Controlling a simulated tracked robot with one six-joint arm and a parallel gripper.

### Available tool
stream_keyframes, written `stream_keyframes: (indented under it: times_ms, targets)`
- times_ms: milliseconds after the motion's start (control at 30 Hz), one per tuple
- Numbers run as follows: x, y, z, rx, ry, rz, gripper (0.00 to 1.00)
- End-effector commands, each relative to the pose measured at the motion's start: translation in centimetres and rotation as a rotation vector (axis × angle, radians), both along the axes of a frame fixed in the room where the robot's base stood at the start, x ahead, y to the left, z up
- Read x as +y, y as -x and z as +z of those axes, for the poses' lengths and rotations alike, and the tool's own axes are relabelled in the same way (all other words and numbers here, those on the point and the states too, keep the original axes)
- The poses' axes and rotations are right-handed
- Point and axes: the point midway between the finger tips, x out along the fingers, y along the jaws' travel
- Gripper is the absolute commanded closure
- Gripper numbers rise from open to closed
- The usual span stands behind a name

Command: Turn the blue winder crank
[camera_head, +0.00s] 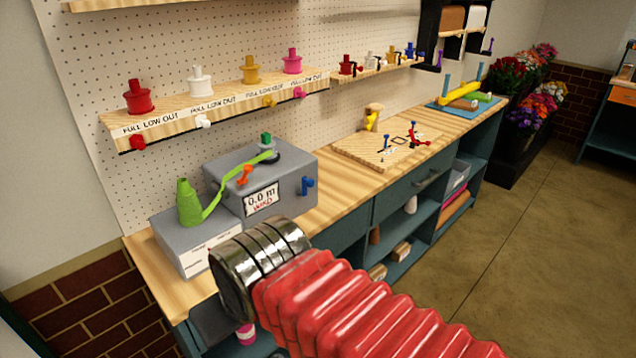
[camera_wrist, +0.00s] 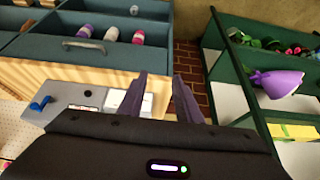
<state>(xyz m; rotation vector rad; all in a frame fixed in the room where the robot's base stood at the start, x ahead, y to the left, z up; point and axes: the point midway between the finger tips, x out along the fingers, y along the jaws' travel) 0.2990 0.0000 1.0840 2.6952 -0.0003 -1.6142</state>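An orange-red lever (camera_head: 244,175) is on the box. In the wrist view the blue crank (camera_wrist: 40,103) is at the left. My gripper (camera_wrist: 160,74) is open and empty, to the right of the crank in that view. In the head view my arm hides the gripper.
The box stands on a wooden bench (camera_head: 335,190) behind a lighter grey base (camera_head: 178,247). A wooden board (camera_head: 360,150) with small cranks lies farther right. A shelf (camera_head: 215,105) with coloured knobs hangs above. A green rack (camera_wrist: 232,85) stands right in the wrist view.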

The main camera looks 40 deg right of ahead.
Motion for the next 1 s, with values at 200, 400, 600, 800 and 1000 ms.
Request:
stream_keyframes:
  times_ms: [200, 400, 600, 800, 1000]
  targets:
    - [0.0, 0.0, 0.0, 0.000, 0.000, 0.000, 0.69]
    - [0.0, 0.0, -0.1, 0.006, -0.004, 0.002, 0.63]
    - [-0.1, -0.2, -1.3, 0.076, -0.048, 0.018, 0.63]
    - [0.2, -1.0, -3.3, 0.171, -0.180, 0.077, 0.63]
    - [0.0, -3.0, -4.3, 0.181, -0.358, 0.143, 0.63]
